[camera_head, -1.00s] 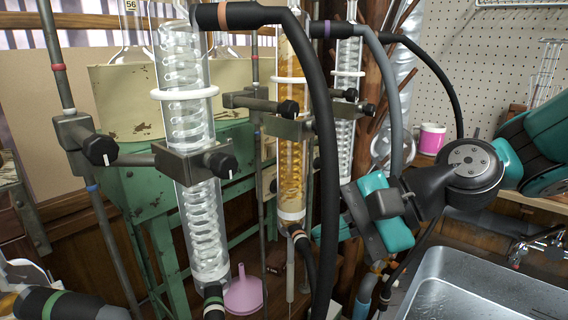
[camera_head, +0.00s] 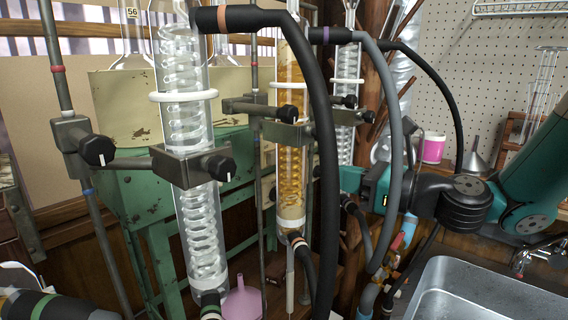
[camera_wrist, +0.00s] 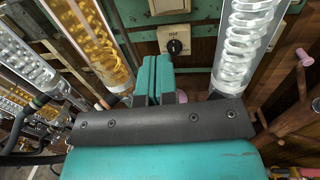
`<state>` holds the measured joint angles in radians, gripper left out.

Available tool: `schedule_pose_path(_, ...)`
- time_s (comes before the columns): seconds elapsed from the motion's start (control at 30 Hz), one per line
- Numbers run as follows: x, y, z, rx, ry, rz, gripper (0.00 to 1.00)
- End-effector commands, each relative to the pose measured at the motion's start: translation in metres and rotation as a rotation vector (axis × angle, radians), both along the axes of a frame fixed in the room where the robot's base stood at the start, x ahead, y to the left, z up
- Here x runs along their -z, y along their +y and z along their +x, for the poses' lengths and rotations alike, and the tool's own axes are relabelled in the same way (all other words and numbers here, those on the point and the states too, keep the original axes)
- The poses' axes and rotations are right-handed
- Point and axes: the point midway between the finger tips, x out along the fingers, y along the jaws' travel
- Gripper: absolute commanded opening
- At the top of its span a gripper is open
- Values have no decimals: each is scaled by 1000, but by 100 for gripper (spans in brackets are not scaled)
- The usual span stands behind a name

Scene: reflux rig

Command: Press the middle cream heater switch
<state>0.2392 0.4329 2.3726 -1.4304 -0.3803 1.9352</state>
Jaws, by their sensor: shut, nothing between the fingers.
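My gripper (camera_wrist: 157,75) shows in the wrist view as two teal fingers side by side, shut and empty. Just beyond and to the right of the fingertips is a cream plate with a black round knob (camera_wrist: 174,46) on a green panel. The fingers look apart from both, though the depth is hard to judge. In the head view my gripper (camera_head: 352,178) reaches left behind the hoses, its tips hidden.
Glass coil condensers stand close on both sides: an orange-filled one (camera_wrist: 92,35) at left and a clear one (camera_wrist: 243,40) at right. Black hoses (camera_head: 325,150) hang before the arm. A pink funnel (camera_head: 242,300) stands low. A metal sink (camera_head: 480,292) is at right.

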Motion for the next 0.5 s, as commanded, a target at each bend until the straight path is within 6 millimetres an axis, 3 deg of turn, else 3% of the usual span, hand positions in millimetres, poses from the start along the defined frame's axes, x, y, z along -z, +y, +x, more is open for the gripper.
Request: schedule_pose_path(0.5, -3, 84, 61, -4, -2, -1, 0)
